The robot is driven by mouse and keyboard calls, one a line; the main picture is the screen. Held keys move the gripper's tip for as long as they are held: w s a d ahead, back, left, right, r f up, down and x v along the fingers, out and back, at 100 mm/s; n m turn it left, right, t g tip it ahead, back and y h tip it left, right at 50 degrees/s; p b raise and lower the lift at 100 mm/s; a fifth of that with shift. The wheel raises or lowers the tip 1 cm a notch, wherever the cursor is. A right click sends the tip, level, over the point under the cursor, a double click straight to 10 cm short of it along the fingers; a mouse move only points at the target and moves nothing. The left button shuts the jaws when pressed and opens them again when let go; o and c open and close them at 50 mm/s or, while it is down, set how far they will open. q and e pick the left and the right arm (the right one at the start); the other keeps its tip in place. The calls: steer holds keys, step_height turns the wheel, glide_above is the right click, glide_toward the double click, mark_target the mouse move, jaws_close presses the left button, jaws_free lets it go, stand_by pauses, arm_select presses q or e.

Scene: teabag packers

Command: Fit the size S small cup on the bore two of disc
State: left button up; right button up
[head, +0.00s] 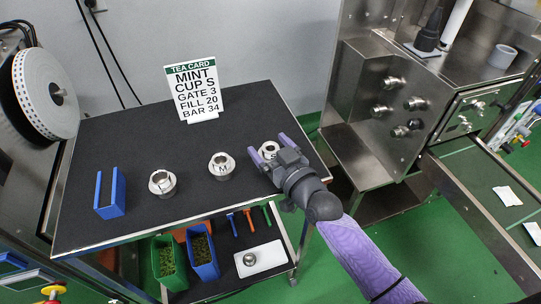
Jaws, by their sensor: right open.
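Three metal flanged cups stand upright in a row on the black table top. The left cup (162,183) has a mark I cannot read. The middle cup (221,167) carries the letter M. The right cup (268,149) is partly hidden by my right gripper (267,145), and its letter cannot be read. My right gripper is open, with its purple fingers on either side of the right cup. I cannot tell whether they touch it. I cannot make out the disc with its bores. My left gripper is out of view.
A tea card (197,91) reading MINT, CUP S stands at the back of the table (120,150). A blue U-shaped holder (111,197) stands at the left. A steel machine (375,100) rises to the right. Green (157,277) and blue (189,252) bins sit on the lower shelf.

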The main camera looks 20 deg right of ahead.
jaws_close()
stand_by(0.3)
